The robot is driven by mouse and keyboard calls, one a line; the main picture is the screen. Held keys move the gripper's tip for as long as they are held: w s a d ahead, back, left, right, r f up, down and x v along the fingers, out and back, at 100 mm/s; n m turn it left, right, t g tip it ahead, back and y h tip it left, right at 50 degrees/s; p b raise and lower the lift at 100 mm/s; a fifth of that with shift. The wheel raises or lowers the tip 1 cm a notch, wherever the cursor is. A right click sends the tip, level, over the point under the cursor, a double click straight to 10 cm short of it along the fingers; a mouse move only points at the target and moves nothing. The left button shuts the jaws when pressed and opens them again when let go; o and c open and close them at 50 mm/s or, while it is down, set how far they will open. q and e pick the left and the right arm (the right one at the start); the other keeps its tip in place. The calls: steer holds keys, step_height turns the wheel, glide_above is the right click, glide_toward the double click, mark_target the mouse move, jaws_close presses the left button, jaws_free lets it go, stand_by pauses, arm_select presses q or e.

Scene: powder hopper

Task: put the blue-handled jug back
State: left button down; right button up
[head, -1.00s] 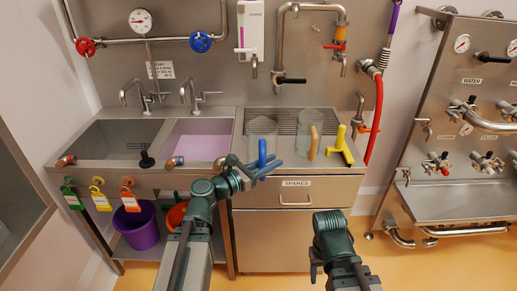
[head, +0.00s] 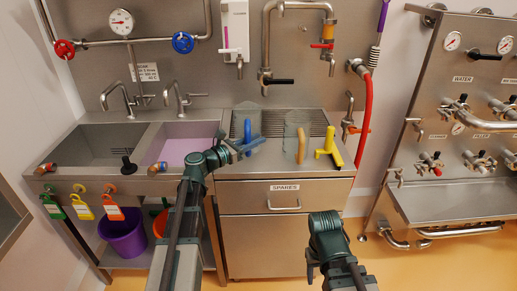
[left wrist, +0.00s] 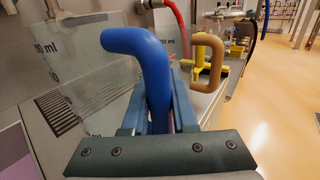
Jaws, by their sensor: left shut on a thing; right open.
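The blue-handled jug (head: 246,118) is a clear vessel with a blue handle, at the left end of the ribbed drainer beside the pink-filled basin. My left gripper (head: 254,144) is shut on its blue handle (left wrist: 148,60), which stands between the fingers in the left wrist view. The clear jug wall (left wrist: 95,90) with dark "ml" marks shows left of the handle. Whether the jug's base touches the worktop is hidden. My right gripper (head: 316,268) is open and empty, low in front of the drawers.
A clear jug with a tan handle (head: 301,146) stands to the right, with a yellow T-shaped tool (head: 328,148) beside it. Taps and a black-levered pipe (head: 280,80) rise behind. The pink-filled basin (head: 182,143) lies left.

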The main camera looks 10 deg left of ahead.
arm_select(q)
step_height(320, 180, down, 4)
steer(key=b, duration=0.3)
steer(key=shift+s+r+b, duration=0.1)
steer(key=shift+r+b, duration=0.05)
steer(key=shift+b, duration=0.2)
steer(key=shift+r, duration=0.15)
steer(key=c, duration=1.2)
jaws_free()
steer(key=shift+f, duration=0.2)
steer(key=o, duration=0.5)
steer(key=shift+r, duration=0.1)
